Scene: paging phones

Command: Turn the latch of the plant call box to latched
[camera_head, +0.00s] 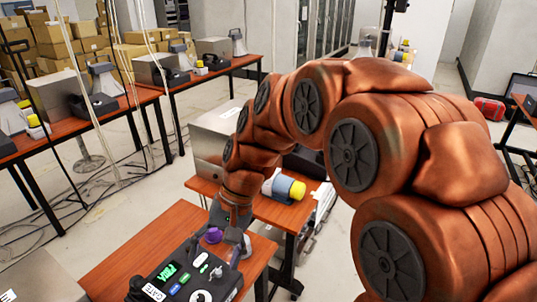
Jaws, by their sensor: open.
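A black console (185,277) sits on the near brown table, with a green lit display, several buttons and a purple knob (213,235). My gripper (232,240) is open, at the end of my copper arm, over the back right of the console beside the purple knob. Its fingers are small and partly hidden, and I cannot tell if they touch anything.
A second table behind holds a metal case (212,130) and a yellow-and-blue cylinder (288,188). More tables with cases and horns stand at the left, near stacked cartons (60,45). Cables (110,170) lie on the floor. A red bag (488,108) lies at the right.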

